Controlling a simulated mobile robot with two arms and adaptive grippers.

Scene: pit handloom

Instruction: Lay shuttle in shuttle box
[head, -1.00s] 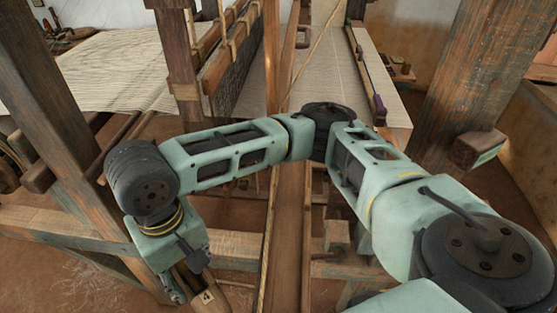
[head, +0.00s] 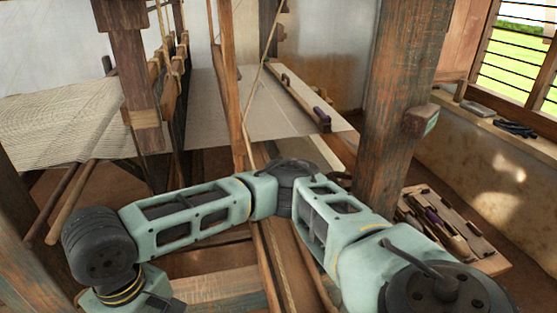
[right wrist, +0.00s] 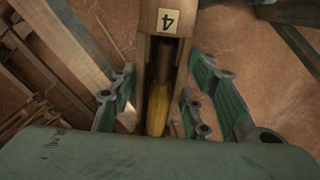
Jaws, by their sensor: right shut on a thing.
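The shuttle (right wrist: 186,22) is a wooden boat shape with a paper label reading 4 and a yellow yarn pirn (right wrist: 158,120) in its slot. In the right wrist view my right gripper (right wrist: 160,98) is shut on it, with green fingers along both sides. The shuttle hangs above the reddish floor; its near end is hidden behind the gripper body. In the head view my right arm reaches across to the lower left, and its gripper and the shuttle fall below the picture edge. I cannot pick out the shuttle box clearly. My left gripper is not in view.
Long wooden rails (head: 273,262) run away under my right arm. A thick post (head: 393,110) stands right of centre. A board with tools (head: 485,245) lies at the right. Pale cloth (head: 270,100) stretches behind. Loom beams (right wrist: 78,38) lie beside the shuttle in the wrist view.

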